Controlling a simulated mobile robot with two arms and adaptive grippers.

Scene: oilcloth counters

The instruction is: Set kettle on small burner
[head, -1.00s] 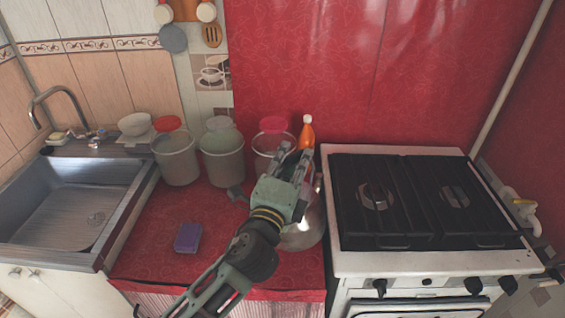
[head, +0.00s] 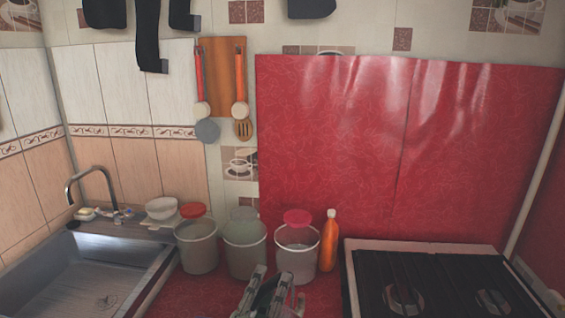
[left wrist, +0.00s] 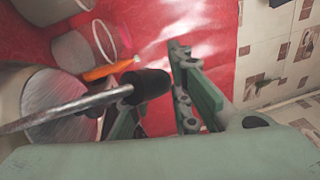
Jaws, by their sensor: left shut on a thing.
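My left gripper (head: 268,292) is at the bottom edge of the head view, left of the stove. In the left wrist view it is shut on the kettle's black handle grip (left wrist: 151,85). The kettle (left wrist: 52,98) is shiny metal, with a thin metal handle arm, at the left of that view. Its body does not show clearly in the head view. The stove's dark grates (head: 430,275) show at the bottom right, with a left burner (head: 405,299) and a right burner (head: 492,302) partly visible. I cannot tell which is smaller. My right gripper is not in view.
Three buckets (head: 197,247) and an orange bottle (head: 329,243) stand along the back of the red counter, the bottle close to the stove's left edge. A sink (head: 80,275) is at the left. The visible stove top holds no pots.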

